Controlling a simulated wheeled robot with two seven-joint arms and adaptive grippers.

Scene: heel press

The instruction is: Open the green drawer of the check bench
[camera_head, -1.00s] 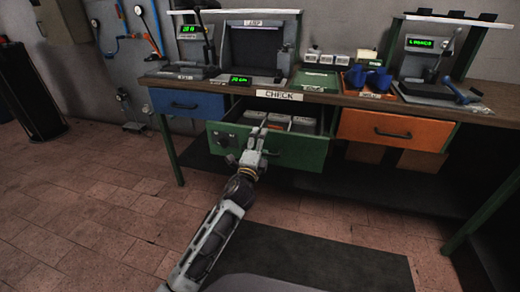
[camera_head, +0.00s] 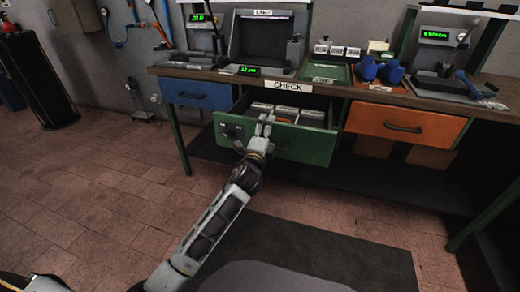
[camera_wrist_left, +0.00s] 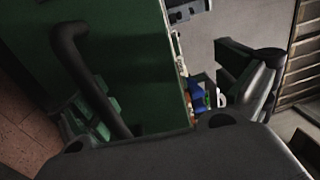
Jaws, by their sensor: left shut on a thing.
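The green drawer (camera_head: 305,148) of the check bench is pulled partly out below the CHECK label (camera_head: 288,87), with pale boxes (camera_head: 287,112) inside. My left gripper (camera_head: 265,124) is at the top edge of its front, left of the middle. In the left wrist view the green front (camera_wrist_left: 140,60) lies between the spread fingers (camera_wrist_left: 170,105), one on the handle side and one on the inner side. The gripper is shut on the drawer front. The dark handle (camera_wrist_left: 88,75) shows beside it; the exact contact is hidden. My right gripper is not in view.
A closed blue drawer (camera_head: 196,94) is left of the green one and a closed orange drawer (camera_head: 405,126) is right. The benchtop holds a lamp station (camera_head: 266,42), a green tray (camera_head: 325,73) and blue parts (camera_head: 380,71). A dark mat (camera_head: 320,255) lies on the open floor.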

